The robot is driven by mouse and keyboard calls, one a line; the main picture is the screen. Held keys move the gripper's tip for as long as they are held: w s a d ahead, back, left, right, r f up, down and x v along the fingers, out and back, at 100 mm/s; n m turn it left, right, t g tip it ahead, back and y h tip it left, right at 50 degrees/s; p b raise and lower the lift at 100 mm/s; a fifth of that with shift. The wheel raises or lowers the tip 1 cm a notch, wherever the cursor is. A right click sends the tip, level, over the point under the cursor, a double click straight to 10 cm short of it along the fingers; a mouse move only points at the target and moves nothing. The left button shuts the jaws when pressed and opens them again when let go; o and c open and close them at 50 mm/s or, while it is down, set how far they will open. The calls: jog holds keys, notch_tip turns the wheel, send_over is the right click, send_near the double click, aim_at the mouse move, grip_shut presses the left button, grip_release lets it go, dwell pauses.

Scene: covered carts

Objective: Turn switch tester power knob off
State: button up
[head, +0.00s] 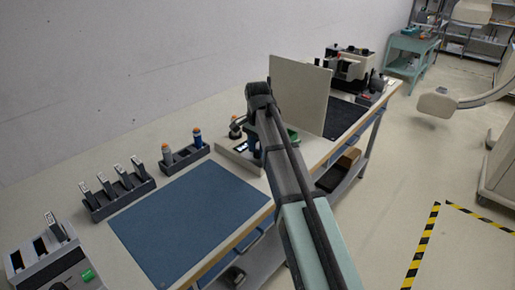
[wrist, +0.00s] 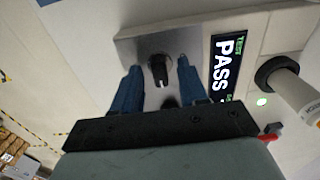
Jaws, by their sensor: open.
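The switch tester (head: 240,158) is a pale box on the bench, partly hidden behind my arm in the head view. In the wrist view its black power knob (wrist: 158,68) sits on a grey metal plate (wrist: 150,45). My gripper (wrist: 160,72) is open, with one blue finger on each side of the knob. Gaps show between the fingers and the knob. In the head view my gripper (head: 254,147) is over the tester, mostly hidden by the arm.
A blue mat (head: 190,222) lies left of the tester, with dark holders (head: 120,197) of small devices behind it. A beige panel (head: 298,95) stands beyond my arm. In the wrist view, a dark-ended cylinder (wrist: 290,85) and a red lever (wrist: 268,137) are right of the display.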

jog(key=shift+f, duration=0.1)
jog(key=shift+c, duration=0.2)
grip_shut()
jog(key=shift+n, duration=0.4)
jog(key=n, duration=0.3)
jog(key=shift+n, duration=0.4)
jog(key=n, duration=0.9)
jog(key=shift+n, duration=2.2)
